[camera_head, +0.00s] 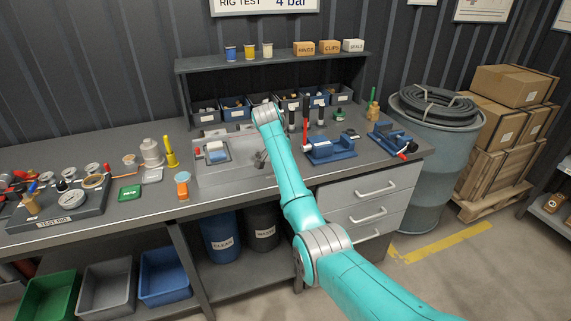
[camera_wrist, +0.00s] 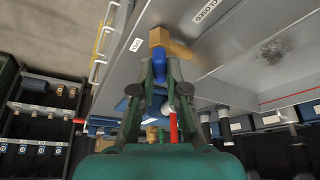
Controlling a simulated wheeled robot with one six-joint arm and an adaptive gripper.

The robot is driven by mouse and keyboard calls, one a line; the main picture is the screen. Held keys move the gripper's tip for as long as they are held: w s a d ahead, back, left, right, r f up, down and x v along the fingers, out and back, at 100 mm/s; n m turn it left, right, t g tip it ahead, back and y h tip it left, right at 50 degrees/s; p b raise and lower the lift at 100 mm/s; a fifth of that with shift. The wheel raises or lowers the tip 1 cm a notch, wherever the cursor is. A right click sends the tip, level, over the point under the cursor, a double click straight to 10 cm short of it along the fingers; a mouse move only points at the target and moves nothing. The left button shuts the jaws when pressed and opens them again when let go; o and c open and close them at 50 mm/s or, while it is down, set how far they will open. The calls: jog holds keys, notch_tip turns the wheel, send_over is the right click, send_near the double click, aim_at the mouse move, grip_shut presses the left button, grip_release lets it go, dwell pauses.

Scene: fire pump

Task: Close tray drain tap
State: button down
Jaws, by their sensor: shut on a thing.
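The drain tap shows in the wrist view as a brass body (camera_wrist: 160,38) with a blue handle (camera_wrist: 159,75). My gripper (camera_wrist: 160,70) has its two fingers closed around the blue handle. The brass body lies just beyond the fingertips, against the grey metal tray (camera_wrist: 235,60). A white CLOSED label (camera_wrist: 206,11) is above right of the tap, and a small white label (camera_wrist: 136,44), seemingly OPEN, is to its left. The tap cannot be made out there.
A blue vise (camera_head: 330,150) and another blue vise (camera_head: 392,138) stand right of the tray. Bins (camera_head: 236,109) line the bench's back. A small blue-and-white item (camera_head: 216,151) sits in the tray's left part.

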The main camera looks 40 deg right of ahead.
jog(key=m+g, duration=0.1)
jog(key=m, duration=0.2)
jog(key=m+g, duration=0.1)
jog(key=m, duration=0.2)
jog(key=shift+w+g, duration=0.15)
jog(key=shift+g, duration=0.15)
jog(key=shift+m, duration=0.4)
jog(key=c, duration=1.2)
grip_release()
jog(key=v, duration=1.2)
jog(key=shift+w, duration=0.1)
